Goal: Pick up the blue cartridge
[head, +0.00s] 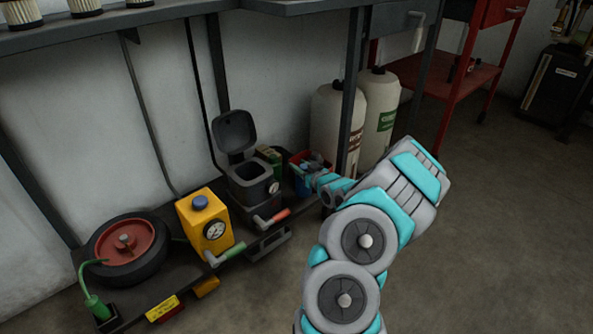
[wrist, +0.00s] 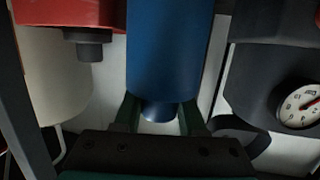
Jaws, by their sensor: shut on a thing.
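The blue cartridge (wrist: 165,50) fills the upper middle of the wrist view. It is a smooth blue cylinder with a narrower neck at its lower end in the picture. My gripper (wrist: 160,112) has its two dark green fingers on either side of that narrow end and is shut on it. In the head view my gripper is small and mostly hidden by my wrist and arm, beside the low bench. A bit of blue shows there next to it, but the cartridge cannot be made out clearly. Its far end is cut off in the wrist view.
A red part with a dark stub (wrist: 88,45) is close on the left. A dark device with a gauge (wrist: 300,105) is close on the right. The yellow pump box (head: 203,230) and tyre (head: 125,255) stand farther left. White tanks (head: 378,110) stand behind. Floor at right is clear.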

